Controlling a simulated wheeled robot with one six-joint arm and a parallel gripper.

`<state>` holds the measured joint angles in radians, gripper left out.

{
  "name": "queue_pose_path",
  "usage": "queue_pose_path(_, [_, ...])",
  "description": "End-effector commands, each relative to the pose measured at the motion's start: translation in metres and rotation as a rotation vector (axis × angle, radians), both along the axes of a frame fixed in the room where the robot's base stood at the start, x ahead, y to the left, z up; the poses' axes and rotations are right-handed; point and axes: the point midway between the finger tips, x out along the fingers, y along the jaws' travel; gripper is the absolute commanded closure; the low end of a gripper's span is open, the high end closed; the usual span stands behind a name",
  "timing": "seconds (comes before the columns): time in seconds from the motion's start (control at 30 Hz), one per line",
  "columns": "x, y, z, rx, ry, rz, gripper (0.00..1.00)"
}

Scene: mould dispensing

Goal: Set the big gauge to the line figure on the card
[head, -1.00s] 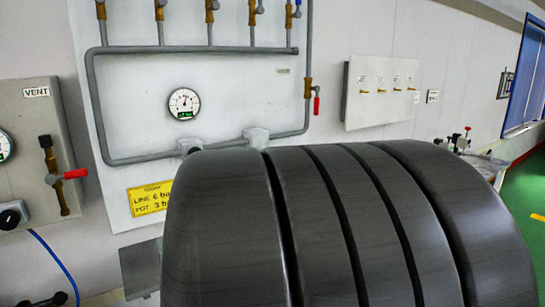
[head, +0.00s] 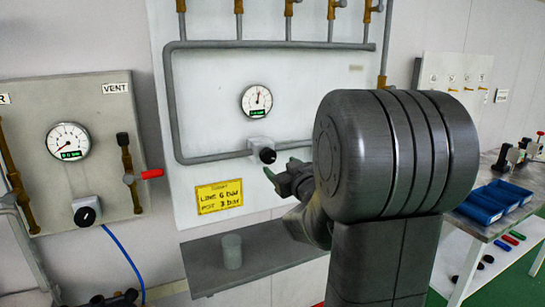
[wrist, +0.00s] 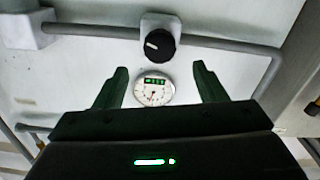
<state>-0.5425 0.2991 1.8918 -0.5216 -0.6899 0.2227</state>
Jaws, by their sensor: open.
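A round white gauge (head: 256,101) with a green digital readout is on the white wall board. A black knob (head: 267,155) on a grey block sits below it on the pipe. Another gauge (head: 68,142), larger in the picture, is on the grey VENT panel. The yellow card (head: 219,196) reads "LINE 6 bar" and "POT 3 bar". My gripper (head: 283,173) is open, just right of and below the board's knob. In the wrist view, the knob (wrist: 159,45) and gauge (wrist: 155,88) show between the open green fingers (wrist: 160,70), with nothing gripped.
Grey pipe (head: 170,100) frames the board. A grey shelf (head: 210,262) with a cup (head: 232,250) is below. A table with blue bins (head: 500,198) stands at right.

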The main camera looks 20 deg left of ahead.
Motion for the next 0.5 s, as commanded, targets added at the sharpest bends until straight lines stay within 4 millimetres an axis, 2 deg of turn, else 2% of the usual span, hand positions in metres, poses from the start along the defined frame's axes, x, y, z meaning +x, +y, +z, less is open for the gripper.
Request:
queue_pose_path(0.2, [0.028,0.033,0.001,-0.001,0.001,0.002,0.35])
queue_pose_path(0.5, [0.049,0.058,0.001,-0.001,0.000,0.000,0.35])
